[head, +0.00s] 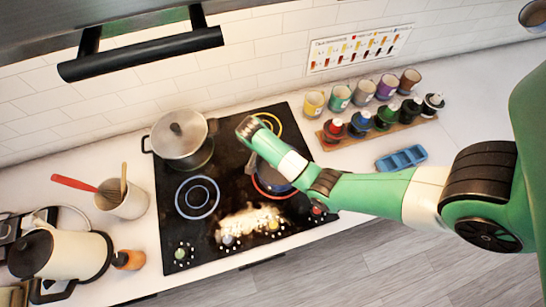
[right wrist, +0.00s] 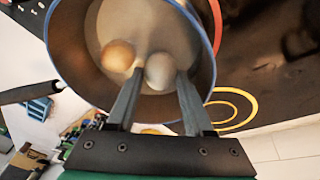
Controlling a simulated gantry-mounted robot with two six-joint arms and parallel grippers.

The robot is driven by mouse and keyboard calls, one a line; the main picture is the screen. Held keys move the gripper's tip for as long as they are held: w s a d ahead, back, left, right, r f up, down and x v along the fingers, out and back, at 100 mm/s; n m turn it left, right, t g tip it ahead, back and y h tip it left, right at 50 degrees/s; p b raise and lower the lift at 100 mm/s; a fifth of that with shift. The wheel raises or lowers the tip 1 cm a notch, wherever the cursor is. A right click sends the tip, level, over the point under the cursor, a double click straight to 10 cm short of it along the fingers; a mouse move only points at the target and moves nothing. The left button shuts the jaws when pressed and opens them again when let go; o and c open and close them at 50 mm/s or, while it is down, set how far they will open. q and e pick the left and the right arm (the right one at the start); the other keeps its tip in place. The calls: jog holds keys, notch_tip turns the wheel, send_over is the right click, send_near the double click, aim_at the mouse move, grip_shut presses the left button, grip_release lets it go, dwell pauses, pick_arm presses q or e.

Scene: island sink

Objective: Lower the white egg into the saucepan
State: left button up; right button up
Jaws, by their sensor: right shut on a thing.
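The saucepan (right wrist: 75,45) has a blue rim and a dark handle (right wrist: 28,92); in the head view (head: 274,178) my right arm partly covers it on the stove. A brown egg (right wrist: 117,55) lies inside it. My right gripper (right wrist: 160,76) is shut on the white egg (right wrist: 160,71), which sits between the fingertips within the saucepan's outline, close beside the brown egg. I cannot tell whether the white egg touches the pan's bottom. In the head view my right gripper and both eggs are hidden by the arm. My left gripper is in neither view.
A lidded pot (head: 180,140) stands at the back left of the black cooktop (head: 170,225). Several cups and bottles line the back counter, with a blue tray (head: 401,158) in front. A kettle (head: 65,252) and utensil crock (head: 122,200) stand left.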

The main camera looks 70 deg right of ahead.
jog(key=o, duration=0.9)
jog(key=p+v, duration=0.9)
jog(key=v, duration=0.2)
jog(key=shift+a+r, duration=0.1)
jog(key=shift+r, duration=0.2)
